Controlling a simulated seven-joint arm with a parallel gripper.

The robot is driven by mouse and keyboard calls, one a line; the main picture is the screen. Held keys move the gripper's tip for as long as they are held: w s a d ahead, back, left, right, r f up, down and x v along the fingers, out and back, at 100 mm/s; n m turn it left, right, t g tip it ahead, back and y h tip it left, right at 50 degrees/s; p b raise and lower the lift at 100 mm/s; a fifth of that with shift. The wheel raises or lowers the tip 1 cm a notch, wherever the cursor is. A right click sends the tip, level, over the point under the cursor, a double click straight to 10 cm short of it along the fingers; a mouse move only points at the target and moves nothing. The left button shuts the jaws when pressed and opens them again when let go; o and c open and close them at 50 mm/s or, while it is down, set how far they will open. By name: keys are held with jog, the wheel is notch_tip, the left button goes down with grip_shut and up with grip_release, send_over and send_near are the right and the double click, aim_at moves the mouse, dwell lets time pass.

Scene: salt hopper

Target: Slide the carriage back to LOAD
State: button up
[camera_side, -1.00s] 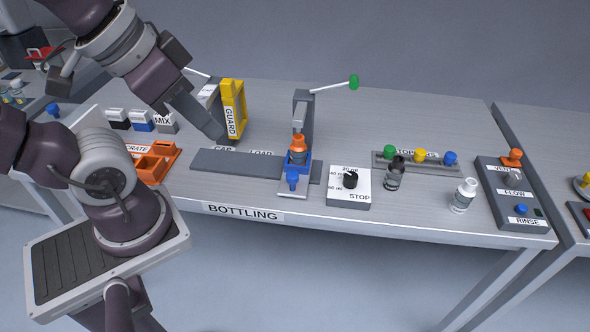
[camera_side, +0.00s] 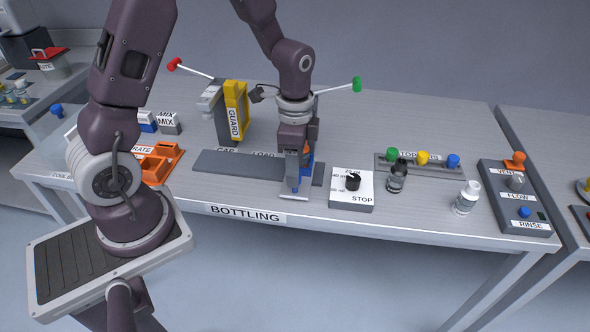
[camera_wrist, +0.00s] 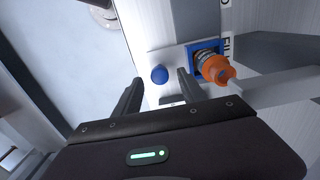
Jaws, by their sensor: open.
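The blue carriage (camera_side: 308,157) is on the grey track (camera_side: 225,162), right of the LOAD label, and my arm mostly hides it in the side view. In the wrist view the carriage (camera_wrist: 192,48) sits beside a partly cut-off label that seems to read FILL, and holds a bottle with an orange top (camera_wrist: 214,68). Its round blue knob (camera_wrist: 159,74) shows between the tips of my open gripper (camera_wrist: 159,82). The gripper points down over the carriage's front in the side view (camera_side: 293,187). I cannot tell whether the fingers touch the knob.
A green-tipped lever (camera_side: 356,83) reaches out behind my wrist. The yellow GUARD (camera_side: 235,110) stands behind the track to the left. The track left of the carriage is clear.

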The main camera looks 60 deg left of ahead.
jog(key=shift+f, duration=0.8)
grip_shut()
dwell(0.8)
